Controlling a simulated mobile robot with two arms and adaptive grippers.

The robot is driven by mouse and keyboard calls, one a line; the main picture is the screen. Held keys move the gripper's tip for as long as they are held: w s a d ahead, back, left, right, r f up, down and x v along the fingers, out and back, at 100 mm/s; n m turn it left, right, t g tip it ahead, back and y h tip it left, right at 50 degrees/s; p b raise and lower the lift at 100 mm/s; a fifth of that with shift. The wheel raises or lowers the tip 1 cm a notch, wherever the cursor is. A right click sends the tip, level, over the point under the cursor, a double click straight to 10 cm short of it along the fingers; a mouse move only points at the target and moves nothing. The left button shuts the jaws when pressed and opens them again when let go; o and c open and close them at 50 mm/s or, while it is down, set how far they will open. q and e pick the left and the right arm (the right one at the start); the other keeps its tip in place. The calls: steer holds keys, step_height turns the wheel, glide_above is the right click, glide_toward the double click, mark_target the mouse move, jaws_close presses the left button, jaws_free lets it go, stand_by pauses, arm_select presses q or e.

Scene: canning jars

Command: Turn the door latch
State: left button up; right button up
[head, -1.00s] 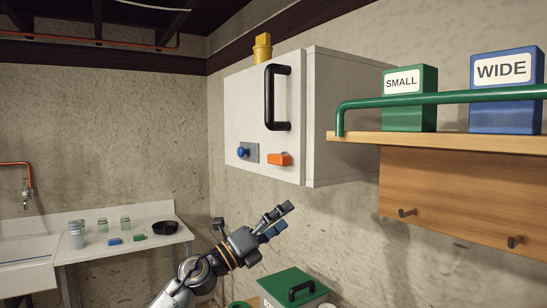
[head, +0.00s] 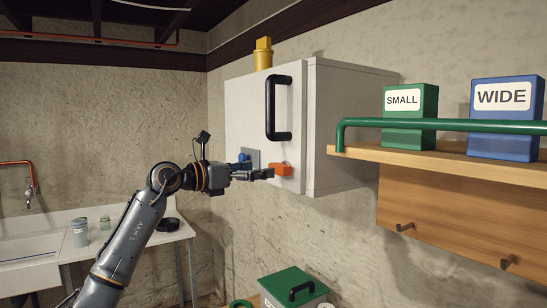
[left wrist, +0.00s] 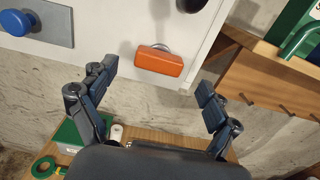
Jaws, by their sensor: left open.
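The white wall cabinet (head: 340,130) has a closed door with a black bar handle (head: 270,108). An orange latch (head: 283,170) lies level, low on the door. My left gripper (head: 265,174) is right by the latch, its fingers pointing at it. In the left wrist view the latch (left wrist: 160,62) lies ahead, between the spread fingers of the open gripper (left wrist: 157,78). I see no contact. A blue knob (left wrist: 14,22) on a grey plate is left of the latch; my gripper partly hides that plate in the head view. My right gripper is out of view.
A wooden shelf (head: 440,165) with a green rail (head: 440,124), a green SMALL box (head: 410,112) and a blue WIDE box (head: 505,118) is at right. A green-lidded box (head: 292,285) stands below. A yellow object (head: 263,54) sits on the cabinet.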

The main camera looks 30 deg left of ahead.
mark_target(275, 167)
arm_select(q)
steer(key=p+x, duration=0.1)
steer(key=x, duration=0.3)
steer(key=shift+w+r+p, duration=0.1)
steer(key=shift+r+p, duration=0.05)
steer(key=shift+p, duration=0.2)
steer(key=shift+w+d, duration=0.25)
steer(key=shift+w, duration=0.15)
steer(key=c, duration=1.2)
